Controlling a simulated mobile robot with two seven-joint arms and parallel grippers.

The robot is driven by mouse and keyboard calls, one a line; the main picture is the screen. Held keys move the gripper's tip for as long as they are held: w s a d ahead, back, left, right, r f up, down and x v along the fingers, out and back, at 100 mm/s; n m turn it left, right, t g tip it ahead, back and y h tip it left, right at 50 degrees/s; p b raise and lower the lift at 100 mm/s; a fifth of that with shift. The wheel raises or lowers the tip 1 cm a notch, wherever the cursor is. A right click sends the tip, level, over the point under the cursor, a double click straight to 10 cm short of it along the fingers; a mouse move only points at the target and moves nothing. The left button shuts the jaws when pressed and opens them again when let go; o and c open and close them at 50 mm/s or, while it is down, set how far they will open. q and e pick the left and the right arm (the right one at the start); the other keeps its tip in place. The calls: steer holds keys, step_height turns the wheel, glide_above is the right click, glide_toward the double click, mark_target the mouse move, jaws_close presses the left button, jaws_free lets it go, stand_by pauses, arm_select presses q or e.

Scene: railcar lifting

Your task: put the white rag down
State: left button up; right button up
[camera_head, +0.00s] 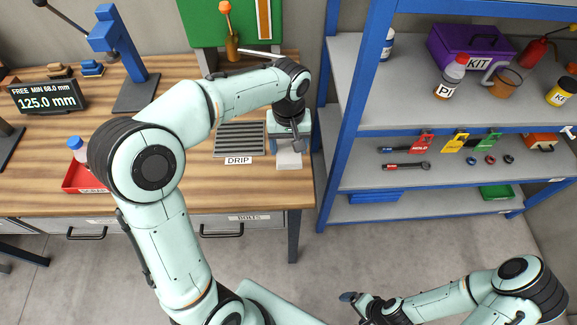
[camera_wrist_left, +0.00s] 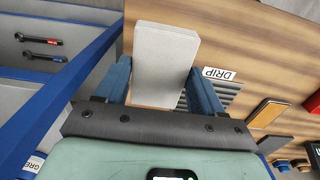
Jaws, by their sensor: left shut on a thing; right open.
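The white rag (camera_wrist_left: 163,62) is a pale grey-white flat block in the left wrist view, between the two blue fingers of my left gripper (camera_wrist_left: 162,88). In the head view the rag (camera_head: 289,159) shows below my left gripper (camera_head: 288,146), over the right end of the wooden bench, right of the drip tray. My left gripper is shut on it. I cannot tell whether the rag touches the bench top. My right gripper (camera_head: 352,300) is open and empty at the lower right, above the floor.
The grey slatted drip tray (camera_head: 240,138) lies on the wooden bench (camera_head: 245,182), left of the rag. A red tray (camera_head: 82,178) and a display (camera_head: 47,97) are farther left. A blue-framed shelf (camera_head: 350,120) stands close on the right with bottles and tools.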

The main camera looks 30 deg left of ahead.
arm_select(q)
step_height(320, 180, down, 6)
steer(key=shift+w+r, duration=0.1)
steer(key=shift+f+b, duration=0.3)
steer(key=shift+f, duration=1.85)
arm_select(e)
steer(key=shift+s+f, duration=0.45)
steer(key=shift+f, duration=0.05)
arm_select(q)
steer(key=shift+f, duration=0.2)
steer(key=o, duration=1.1)
steer(key=shift+o, duration=0.2)
arm_select(e)
steer(key=shift+s+f, duration=0.1)
steer(key=shift+f, duration=0.05)
arm_select(q)
steer(key=shift+r, duration=0.1)
